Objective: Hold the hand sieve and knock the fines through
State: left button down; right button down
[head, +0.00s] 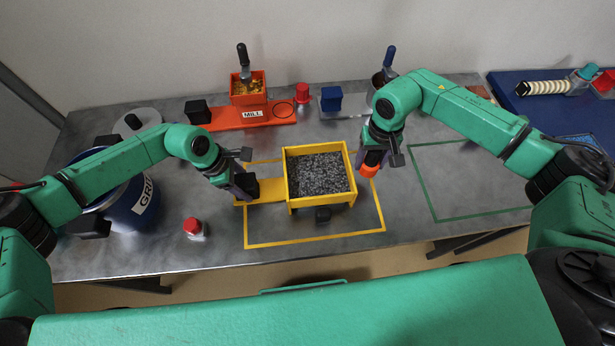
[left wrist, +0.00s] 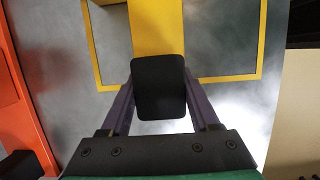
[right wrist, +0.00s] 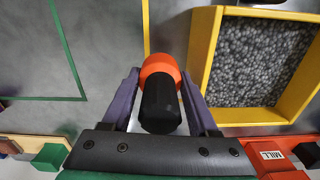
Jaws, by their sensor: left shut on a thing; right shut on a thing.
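The hand sieve is a yellow square box (head: 289,190) full of dark grey granules, with a flat yellow handle (head: 267,190) to its left. My left gripper (head: 244,188) is shut on the black grip (left wrist: 158,88) at the handle's end. My right gripper (head: 374,160) is shut on the black handle (right wrist: 160,105) of a knocker with an orange head (head: 370,170). The orange head is close beside the sieve's right wall; I cannot tell whether they touch. Any fines under the sieve are hidden.
A yellow outline (head: 315,239) surrounds the sieve on the grey table; an empty green outline (head: 433,206) lies right. An orange mill (head: 228,118) stands behind. A blue drum (head: 125,212) and red-capped jar (head: 194,229) are left. A blue mat (head: 540,104) is far right.

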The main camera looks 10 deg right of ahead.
jog(key=shift+d, duration=0.45)
dwell(0.3)
jog(key=shift+r, duration=2.55)
jog(key=c, duration=0.9)
grip_release()
jog(key=shift+c, duration=0.2)
grip_shut()
jog(key=shift+a+r, duration=0.1)
jog(key=shift+r, duration=1.25)
jog(key=shift+f, duration=3.95)
